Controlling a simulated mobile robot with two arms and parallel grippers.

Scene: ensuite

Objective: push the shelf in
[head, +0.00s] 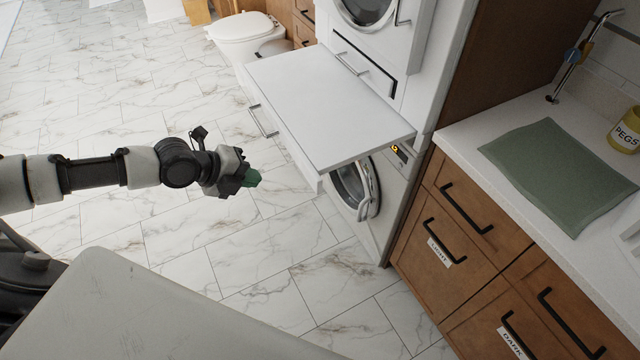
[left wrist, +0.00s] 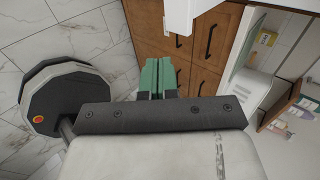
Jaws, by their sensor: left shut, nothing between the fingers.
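The white shelf (head: 325,100) is pulled out between the two stacked machines and sticks out over the floor. A white front with a bar handle (head: 262,121) shows under its left edge. My left gripper (head: 252,178), with green fingertips, is shut and empty. In the head view it is left of the shelf's front part, with a gap of floor showing between them. In the left wrist view the green fingers (left wrist: 158,78) are together. My right gripper is not in view.
A lower washer (head: 355,190) stands under the shelf and another machine (head: 370,10) above. Wooden drawers (head: 455,245) and a counter with a green cloth (head: 560,170) are at the right. A toilet (head: 240,28) stands behind. Marble floor at the left is clear.

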